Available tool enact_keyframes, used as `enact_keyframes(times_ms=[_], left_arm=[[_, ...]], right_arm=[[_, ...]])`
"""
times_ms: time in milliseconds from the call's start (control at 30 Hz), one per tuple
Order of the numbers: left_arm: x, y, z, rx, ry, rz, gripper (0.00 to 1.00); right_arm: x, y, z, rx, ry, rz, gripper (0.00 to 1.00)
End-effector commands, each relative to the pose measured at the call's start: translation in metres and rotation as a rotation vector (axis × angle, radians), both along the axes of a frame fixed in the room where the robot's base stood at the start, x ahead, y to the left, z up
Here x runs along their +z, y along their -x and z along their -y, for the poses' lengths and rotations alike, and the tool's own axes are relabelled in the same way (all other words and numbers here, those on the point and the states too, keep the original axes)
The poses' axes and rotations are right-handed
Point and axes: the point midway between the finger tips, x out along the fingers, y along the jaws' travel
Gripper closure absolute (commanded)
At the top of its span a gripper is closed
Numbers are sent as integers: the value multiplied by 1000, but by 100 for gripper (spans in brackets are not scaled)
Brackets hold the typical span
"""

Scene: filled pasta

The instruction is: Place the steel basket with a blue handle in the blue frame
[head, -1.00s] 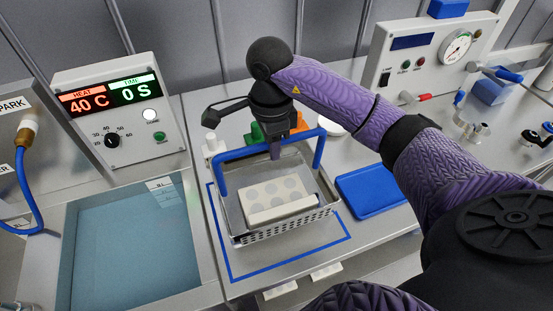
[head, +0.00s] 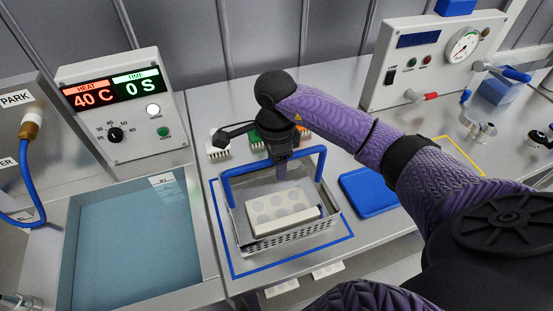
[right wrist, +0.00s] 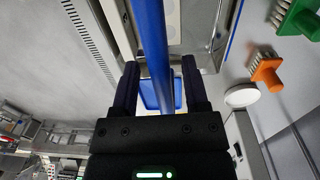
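The steel basket (head: 285,238) with its upright blue handle (head: 240,173) stands within the blue frame (head: 290,263) outlined on the steel counter. A pale block with round dimples (head: 278,208) lies in it. My right gripper (head: 281,178) is at the middle of the handle's top bar. In the right wrist view, the blue handle bar (right wrist: 152,40) runs between the two dark fingers of my gripper (right wrist: 160,75), with a visible gap on each side, so they look open around it. The frame's back edge is hidden by the basket. My left gripper is not in view.
A water bath (head: 130,240) lies left of the frame, with a heat and time control box (head: 125,112) behind it. A blue tray (head: 368,192) lies just right of the frame. Green and orange brushes (right wrist: 266,72) stand behind the basket. A gauge panel (head: 430,60) is at back right.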

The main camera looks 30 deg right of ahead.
Motion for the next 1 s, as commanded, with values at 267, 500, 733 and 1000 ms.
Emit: enact_keyframes(times_ms=[267,500,733,1000], left_arm=[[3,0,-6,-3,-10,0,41],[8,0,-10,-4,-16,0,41],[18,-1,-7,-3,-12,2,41],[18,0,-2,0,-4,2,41]], right_arm=[[15,-1,0,1,1,4,42],[77,-4,1,1,0,6,42],[119,-5,1,0,1,2,42],[122,-5,1,0,0,0,42]])
